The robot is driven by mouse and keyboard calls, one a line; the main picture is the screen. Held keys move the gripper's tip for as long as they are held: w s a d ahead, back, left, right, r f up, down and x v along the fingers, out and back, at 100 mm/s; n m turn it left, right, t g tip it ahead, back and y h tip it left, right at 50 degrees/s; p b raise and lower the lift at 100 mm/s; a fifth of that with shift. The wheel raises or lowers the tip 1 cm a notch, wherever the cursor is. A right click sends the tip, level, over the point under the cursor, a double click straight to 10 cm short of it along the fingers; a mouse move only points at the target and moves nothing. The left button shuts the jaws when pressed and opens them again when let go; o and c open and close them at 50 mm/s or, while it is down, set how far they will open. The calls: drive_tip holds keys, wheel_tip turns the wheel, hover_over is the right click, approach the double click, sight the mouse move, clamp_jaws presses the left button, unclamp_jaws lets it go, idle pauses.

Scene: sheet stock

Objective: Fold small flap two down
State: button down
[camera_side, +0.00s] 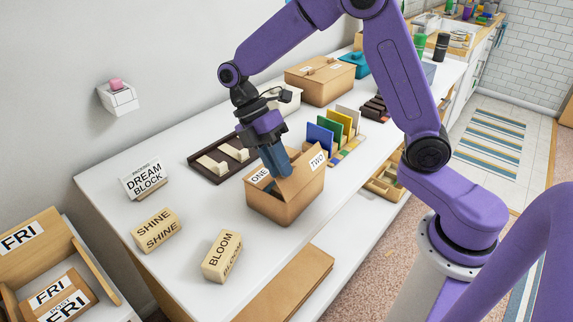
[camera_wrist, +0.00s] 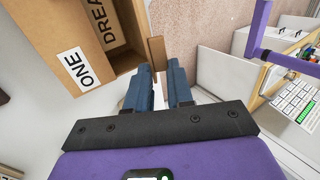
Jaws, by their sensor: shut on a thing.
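An open cardboard box (camera_side: 284,208) stands on the white table. A panel marked ONE (camera_side: 260,176) is at its left; it also shows in the wrist view (camera_wrist: 83,70). Small flap two (camera_side: 314,165), marked TWO, stands raised and tilted at the box's right. My gripper (camera_side: 283,172) is at the box opening, between the two labels, with its blue fingers pointing down. In the wrist view a thin brown flap edge (camera_wrist: 157,50) shows between the fingertips. It appears to be flap two, held by its edge. The fingers hide part of the opening.
Wooden blocks marked SHINE (camera_side: 157,231) and BLOOM (camera_side: 222,257) stand near the table's front left. A dark tray (camera_side: 207,172) lies behind the box. Upright coloured sheets (camera_side: 335,132) stand close to its right. The table between box and blocks is clear.

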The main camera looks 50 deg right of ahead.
drive_tip(key=w+g, duration=0.1)
drive_tip(key=f+g, duration=0.1)
drive_tip(key=shift+w+f+g, duration=0.15)
drive_tip(key=shift+w+g, duration=0.25)
drive_tip(key=shift+w+f+g, duration=0.35)
drive_tip(key=shift+w+g, duration=0.05)
drive_tip(key=shift+g, duration=0.35)
drive_tip(key=shift+w+f+g, duration=0.35)
drive_tip(key=shift+g, duration=0.4)
drive_tip(key=shift+a, duration=0.1)
drive_tip(key=c, duration=1.1)
unclamp_jaws()
drive_tip(key=shift+o, duration=0.2)
